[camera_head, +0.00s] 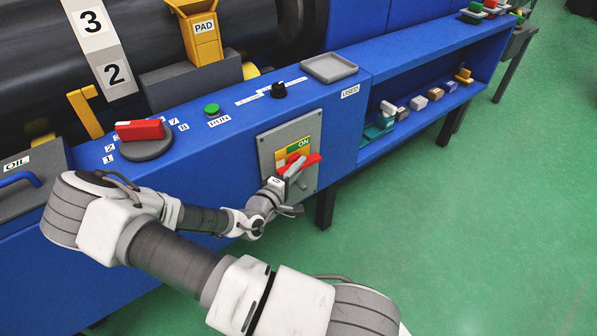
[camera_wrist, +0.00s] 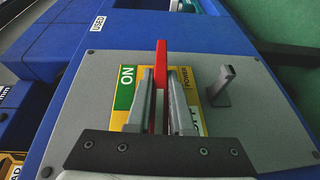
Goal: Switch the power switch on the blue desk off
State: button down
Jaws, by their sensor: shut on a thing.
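The power switch is a red handle (camera_head: 313,160) on a grey panel (camera_head: 265,150) on the front of the blue desk (camera_head: 340,125). A yellow plate with a green ON label (camera_head: 304,146) lies behind the handle. My gripper (camera_head: 290,177) is at the switch. In the wrist view the red handle (camera_wrist: 161,60) stands between the two fingers of my gripper (camera_wrist: 163,75), which are shut on it. The green ON label (camera_wrist: 126,78) shows left of the fingers. Lettering on the right of the plate is partly hidden by the right finger.
A small grey post (camera_wrist: 222,85) sticks out of the panel right of the fingers. A shelf with small blocks (camera_head: 435,94) lies right. Green floor is clear.

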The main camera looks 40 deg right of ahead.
jog(key=shift+s+d+h+b, duration=0.1)
jog(key=shift+h+b, duration=0.35)
jog(key=shift+h, duration=0.05)
jog(key=c, duration=0.8)
grip_release()
jog(key=shift+a, duration=0.4)
jog(key=p+v, duration=0.3)
jog(key=v, duration=1.3)
jog(key=shift+s+a, duration=0.2)
jog(key=shift+s, duration=0.15)
jog(key=shift+f, duration=0.1)
